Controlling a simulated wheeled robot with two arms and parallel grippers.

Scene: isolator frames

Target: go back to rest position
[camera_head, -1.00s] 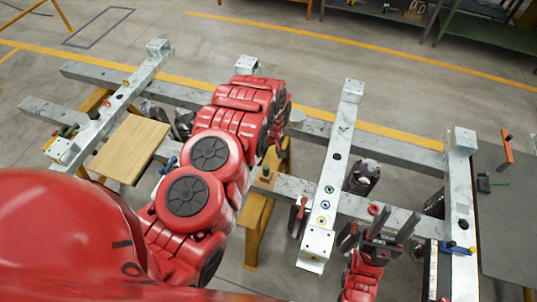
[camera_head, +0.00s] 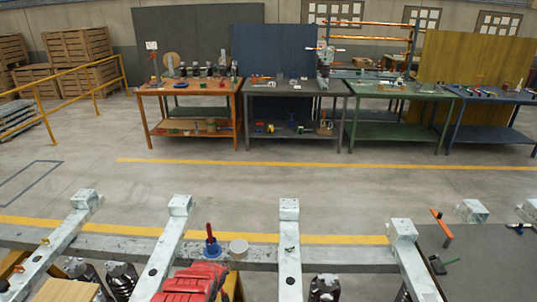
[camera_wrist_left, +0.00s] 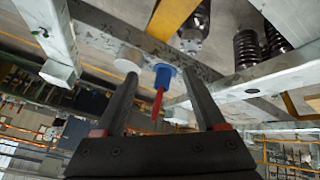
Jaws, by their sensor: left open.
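My left gripper (camera_wrist_left: 165,88) shows in the left wrist view with its two dark fingers well apart and nothing held between them. Beyond the fingers, a blue piece with a red handle (camera_wrist_left: 164,76) sits on a grey beam, lying in the gap as seen from the wrist. The same blue and red piece (camera_head: 211,246) shows on the frame in the head view. My right gripper is in neither current view.
A dark table (camera_head: 470,255) stands at right. Workbenches (camera_head: 290,92) stand at the back, beyond clear floor (camera_head: 250,185).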

